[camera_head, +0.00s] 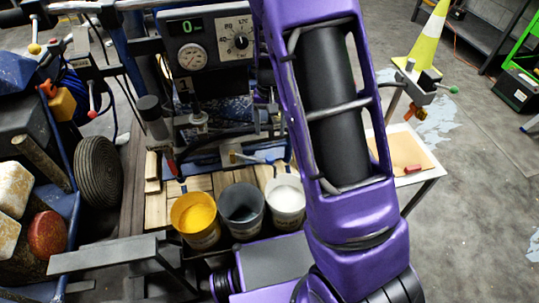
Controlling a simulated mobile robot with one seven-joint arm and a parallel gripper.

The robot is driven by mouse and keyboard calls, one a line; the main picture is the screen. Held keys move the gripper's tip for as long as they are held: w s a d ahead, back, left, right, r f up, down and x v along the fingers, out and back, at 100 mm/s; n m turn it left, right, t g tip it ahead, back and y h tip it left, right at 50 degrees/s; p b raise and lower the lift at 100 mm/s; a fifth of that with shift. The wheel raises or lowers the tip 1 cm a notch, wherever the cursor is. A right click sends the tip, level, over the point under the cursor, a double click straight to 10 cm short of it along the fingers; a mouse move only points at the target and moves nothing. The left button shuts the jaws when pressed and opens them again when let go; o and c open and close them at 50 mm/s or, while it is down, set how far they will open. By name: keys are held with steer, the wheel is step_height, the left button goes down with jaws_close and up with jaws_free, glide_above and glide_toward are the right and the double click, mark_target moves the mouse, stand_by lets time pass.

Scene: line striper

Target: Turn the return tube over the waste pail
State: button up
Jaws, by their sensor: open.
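Three pails stand in a row on wooden slats in the head view: one with yellow paint (195,221), one with dark grey contents (241,209) and one with white contents (285,201). None has a readable label, so I cannot tell which is the waste pail. A thin blue and brass fitting (251,158) sits just behind and above the pails. I cannot tell whether it is the return tube. My purple arm crosses the right of centre and hides what is behind it. My gripper is not visible.
A gauge and dial panel (212,42) stands behind the pails. A wheel (98,172) and cluttered cart are at left. A small table (411,140) with a red object (413,170) is right of my arm.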

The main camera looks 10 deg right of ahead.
mark_target(270, 157)
step_height(270, 157, down, 12)
steer(key=shift+f+b, duration=0.1)
steer(key=shift+b, duration=0.8)
jaws_close()
stand_by(0.8)
